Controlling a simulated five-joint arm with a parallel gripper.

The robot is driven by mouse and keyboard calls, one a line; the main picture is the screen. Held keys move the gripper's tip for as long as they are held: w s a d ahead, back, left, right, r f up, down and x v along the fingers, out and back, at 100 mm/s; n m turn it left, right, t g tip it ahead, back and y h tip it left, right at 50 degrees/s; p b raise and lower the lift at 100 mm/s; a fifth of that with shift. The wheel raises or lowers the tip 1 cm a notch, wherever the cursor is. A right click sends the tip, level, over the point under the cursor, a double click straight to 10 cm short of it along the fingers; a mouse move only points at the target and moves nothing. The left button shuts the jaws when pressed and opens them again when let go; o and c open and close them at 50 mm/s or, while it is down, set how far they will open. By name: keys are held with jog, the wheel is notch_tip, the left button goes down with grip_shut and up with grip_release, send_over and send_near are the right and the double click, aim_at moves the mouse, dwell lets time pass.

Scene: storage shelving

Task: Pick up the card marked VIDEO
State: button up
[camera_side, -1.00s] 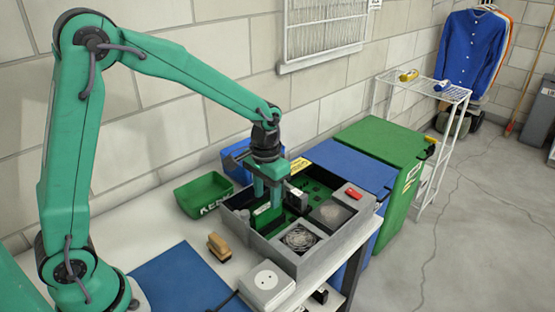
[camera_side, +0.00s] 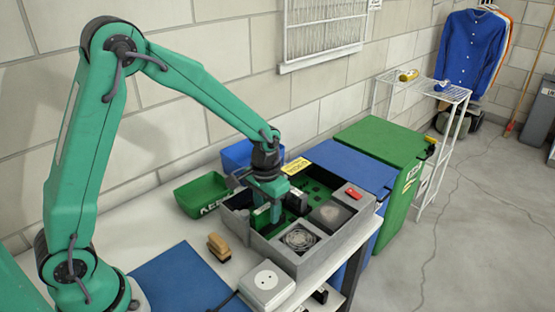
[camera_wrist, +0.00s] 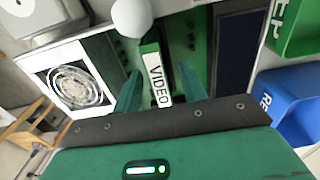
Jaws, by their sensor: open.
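The card marked VIDEO (camera_wrist: 156,80) is a green upright piece with a white label along its edge, seen in the wrist view. It stands in the grey box (camera_side: 312,262) on the white table. My gripper (camera_wrist: 161,88) is open, with one green finger on each side of the card. I cannot tell whether either finger touches it. In the side view my gripper (camera_side: 268,208) reaches down into the box over its green slotted board (camera_side: 315,192). The fingers hide part of the card there.
The box walls and a fan (camera_side: 299,238) are close to my gripper. A green KEEP bin (camera_side: 203,190) and a blue bin (camera_side: 238,154) stand behind. A brown brush (camera_side: 219,246) and white socket box (camera_side: 266,284) lie in front.

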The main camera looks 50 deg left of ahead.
aim_at(267, 209)
jog(key=c, duration=0.9)
grip_shut()
jog(key=shift+r, duration=0.2)
jog(key=shift+r, duration=0.5)
jog(key=r, duration=0.3)
jog(key=shift+s+d+r, duration=0.15)
jog(key=shift+s+d, duration=0.05)
jog(key=shift+d, duration=0.15)
jog(key=s+d+r, duration=0.6)
jog(key=d, duration=0.2)
jog(key=shift+s+d+r, duration=0.2)
jog(key=shift+d, duration=0.2)
